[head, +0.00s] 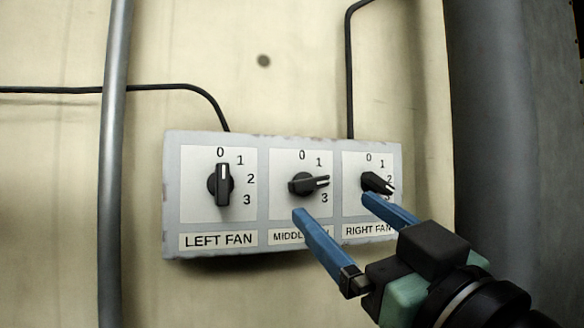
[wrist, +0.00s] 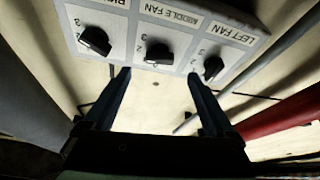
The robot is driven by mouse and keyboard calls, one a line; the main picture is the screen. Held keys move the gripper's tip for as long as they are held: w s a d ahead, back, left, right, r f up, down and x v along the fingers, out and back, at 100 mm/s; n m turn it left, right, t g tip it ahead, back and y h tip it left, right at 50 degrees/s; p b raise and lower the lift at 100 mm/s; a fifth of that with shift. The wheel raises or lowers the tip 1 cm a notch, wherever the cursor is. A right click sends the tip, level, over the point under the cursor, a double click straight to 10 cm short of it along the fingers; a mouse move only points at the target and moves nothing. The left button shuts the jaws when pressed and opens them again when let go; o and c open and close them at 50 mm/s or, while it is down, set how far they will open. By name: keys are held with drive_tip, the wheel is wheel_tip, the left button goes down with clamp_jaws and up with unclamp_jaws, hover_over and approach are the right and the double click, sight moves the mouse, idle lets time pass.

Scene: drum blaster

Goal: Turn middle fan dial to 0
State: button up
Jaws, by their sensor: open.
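The middle fan dial (head: 304,184) is a black knob on a white plate marked MIDDLE FAN. Its pointer aims right and slightly up, covering the spot between 1 and 3 where 2 would be. My gripper (head: 333,206) is open and empty, its two blue fingers apart, in front of the panel's lower right. In the head view one fingertip is just below the middle dial and the other is over the right dial's lower edge. In the upside-down wrist view, the middle dial (wrist: 157,53) lies beyond and between the open fingertips (wrist: 159,75); I see no contact.
The left fan dial (head: 222,184) points up to 0. The right fan dial (head: 377,183) points right and down, near 3. The grey panel (head: 173,200) is on a beige wall with black cables. A grey pipe (head: 114,150) stands left; a dark column (head: 505,130) stands right.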

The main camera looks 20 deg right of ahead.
sight(313, 188)
drive_tip(key=p+x, duration=0.3)
drive_tip(key=x, duration=0.3)
drive_tip(key=shift+w+r, duration=0.1)
drive_tip(key=shift+w, duration=0.1)
drive_tip(key=c, duration=1.4)
